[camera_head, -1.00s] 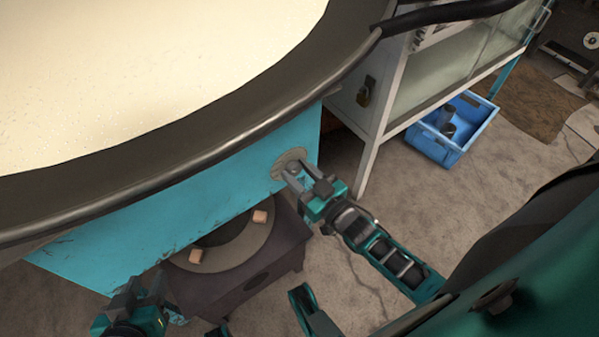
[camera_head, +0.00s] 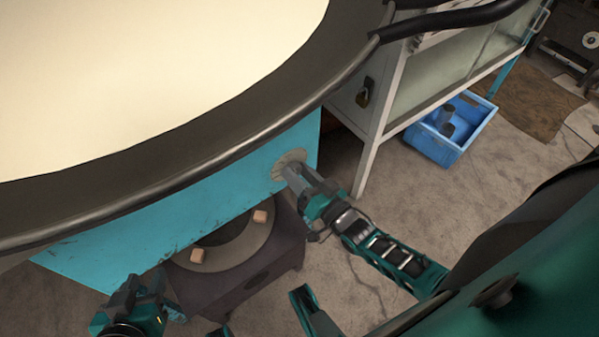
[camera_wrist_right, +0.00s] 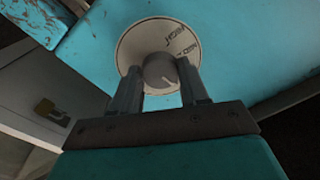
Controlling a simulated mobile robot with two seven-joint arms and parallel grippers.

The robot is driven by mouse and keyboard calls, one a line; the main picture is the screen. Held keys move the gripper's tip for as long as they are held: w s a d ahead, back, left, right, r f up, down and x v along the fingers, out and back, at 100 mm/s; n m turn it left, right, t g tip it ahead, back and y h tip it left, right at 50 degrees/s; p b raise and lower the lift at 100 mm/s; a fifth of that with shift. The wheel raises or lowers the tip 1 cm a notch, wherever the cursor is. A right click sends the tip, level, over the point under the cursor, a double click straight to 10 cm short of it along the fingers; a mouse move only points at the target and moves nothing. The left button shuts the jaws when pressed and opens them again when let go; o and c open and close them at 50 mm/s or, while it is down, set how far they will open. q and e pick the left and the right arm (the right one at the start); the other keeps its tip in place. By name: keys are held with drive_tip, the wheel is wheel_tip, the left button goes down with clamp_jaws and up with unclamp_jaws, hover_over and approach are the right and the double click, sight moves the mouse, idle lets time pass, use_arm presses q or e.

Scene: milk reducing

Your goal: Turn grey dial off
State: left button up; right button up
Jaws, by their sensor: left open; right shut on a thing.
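The grey dial (camera_wrist_right: 160,72) sits on a pale round plate (camera_wrist_right: 137,44) with dark lettering, on the turquoise panel (camera_head: 215,192) below the large vat. In the head view the plate (camera_head: 279,160) shows, but the knob is mostly hidden by my right gripper. My right gripper (camera_head: 292,170) is shut on the dial; in the right wrist view its two fingers (camera_wrist_right: 160,84) reach to either side of the knob. My left gripper (camera_head: 158,286) is open and empty at the lower left, beside the dark burner stand.
The wide vat (camera_head: 268,128) of creamy milk fills the upper left, its dark rim overhanging the panel. A dark stand with a round burner (camera_head: 239,240) is below. A white cabinet (camera_head: 378,115) and blue crate (camera_head: 437,152) stand at right. The floor between is clear.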

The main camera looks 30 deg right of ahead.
drive_tip(key=shift+m, duration=1.1)
drive_tip(key=o, duration=1)
drive_tip(key=shift+o, duration=0.2)
